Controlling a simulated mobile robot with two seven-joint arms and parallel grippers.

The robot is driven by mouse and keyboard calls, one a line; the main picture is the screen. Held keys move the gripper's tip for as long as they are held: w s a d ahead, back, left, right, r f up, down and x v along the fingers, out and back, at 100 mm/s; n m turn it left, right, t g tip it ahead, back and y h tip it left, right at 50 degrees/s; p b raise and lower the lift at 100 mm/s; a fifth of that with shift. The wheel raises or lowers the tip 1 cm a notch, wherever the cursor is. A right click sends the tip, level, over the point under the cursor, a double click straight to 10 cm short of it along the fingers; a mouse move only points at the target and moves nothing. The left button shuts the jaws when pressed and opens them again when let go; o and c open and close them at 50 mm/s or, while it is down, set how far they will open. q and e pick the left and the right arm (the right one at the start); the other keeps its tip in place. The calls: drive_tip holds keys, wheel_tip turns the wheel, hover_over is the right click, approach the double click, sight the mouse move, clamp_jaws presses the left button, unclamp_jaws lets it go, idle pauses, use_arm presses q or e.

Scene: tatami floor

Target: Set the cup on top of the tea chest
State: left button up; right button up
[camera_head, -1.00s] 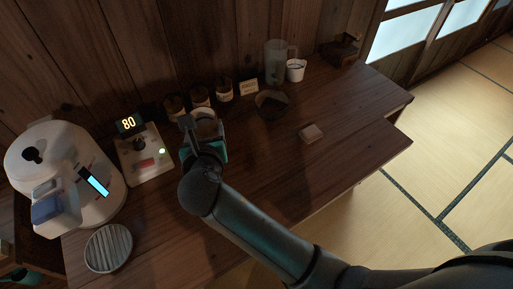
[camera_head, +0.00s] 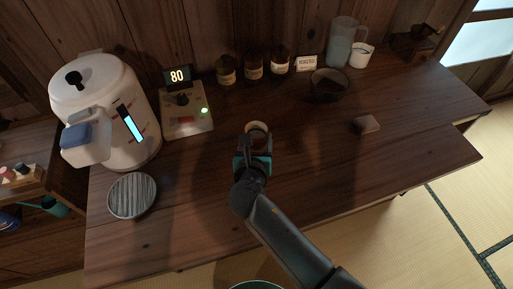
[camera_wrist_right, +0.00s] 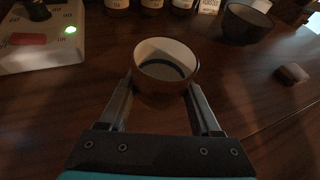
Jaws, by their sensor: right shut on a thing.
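The cup (camera_wrist_right: 166,70) is brown outside and pale inside, with a dark ring low in its bowl. My right gripper (camera_wrist_right: 163,90) is shut on it, one finger on each side, and the cup is upright. In the head view the cup (camera_head: 258,131) shows just beyond my right gripper (camera_head: 255,146), over the middle of the dark wooden table. Its height above the table is hard to tell. I cannot surely make out a tea chest; a wooden cabinet (camera_head: 18,190) with small items on top stands at the far left. My left gripper is not in view.
A white dispenser (camera_head: 105,90), a control box (camera_head: 188,118) reading 80 and a ribbed round tray (camera_head: 133,195) are on the left. Jars (camera_head: 254,68), a dark bowl (camera_head: 329,85) and a pitcher (camera_head: 341,42) line the back. A small block (camera_head: 367,124) lies right; the table front is clear.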

sight(257, 147)
drive_tip(key=shift+f+b, duration=0.5)
drive_tip(key=shift+f, duration=0.9)
drive_tip(key=shift+f, duration=0.1)
drive_tip(key=o, duration=1.5)
drive_tip(key=shift+s+r+p, duration=0.3)
drive_tip(key=shift+p, duration=0.05)
drive_tip(key=p+v, duration=0.6)
drive_tip(key=v, duration=0.4)
drive_tip(key=shift+w, duration=0.1)
drive_tip(key=shift+p+v, duration=0.5)
drive_tip(key=shift+v, duration=0.25)
